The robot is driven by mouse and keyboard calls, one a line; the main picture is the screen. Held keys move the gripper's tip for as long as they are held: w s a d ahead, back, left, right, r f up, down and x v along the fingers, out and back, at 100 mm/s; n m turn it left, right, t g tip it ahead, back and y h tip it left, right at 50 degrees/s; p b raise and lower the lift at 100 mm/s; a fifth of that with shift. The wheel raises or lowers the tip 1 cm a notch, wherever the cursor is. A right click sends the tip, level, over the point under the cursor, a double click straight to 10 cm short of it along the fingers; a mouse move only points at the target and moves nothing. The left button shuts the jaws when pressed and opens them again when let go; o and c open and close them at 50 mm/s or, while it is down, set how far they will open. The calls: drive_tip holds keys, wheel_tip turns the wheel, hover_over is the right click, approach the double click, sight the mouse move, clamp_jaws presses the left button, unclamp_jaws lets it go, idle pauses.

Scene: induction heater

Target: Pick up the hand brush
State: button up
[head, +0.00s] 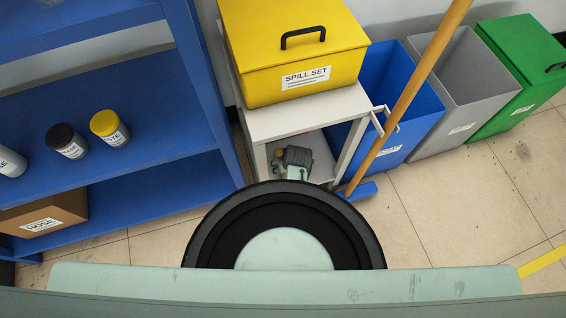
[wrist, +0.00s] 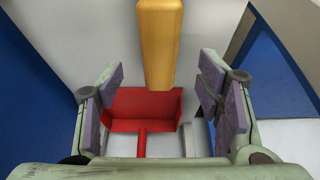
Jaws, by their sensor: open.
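The wooden handle of what looks like the hand brush (wrist: 160,45) comes down from the top edge in the wrist view. Its lower end lies between the two finger pads of my gripper (wrist: 161,78), with space on both sides. The brush head and bristles are out of frame. My gripper is open and holds nothing. In the head view my gripper (head: 297,158) is in the lower space of the white stand, under its top. A small tan bit beside it may be the handle; it is too small to be sure.
A red dustpan (wrist: 143,108) lies beyond the fingers. The white stand (head: 300,116) carries a yellow spill set box (head: 295,55). A broom (head: 408,97) leans at its right, before blue (head: 400,100), grey and green bins. A blue shelf (head: 110,110) stands left.

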drive_tip(key=shift+x, duration=3.6)
drive_tip(key=shift+c, duration=0.4)
drive_tip(key=shift+w+r, duration=0.1)
clamp_jaws()
drive_tip(key=shift+r, duration=0.15)
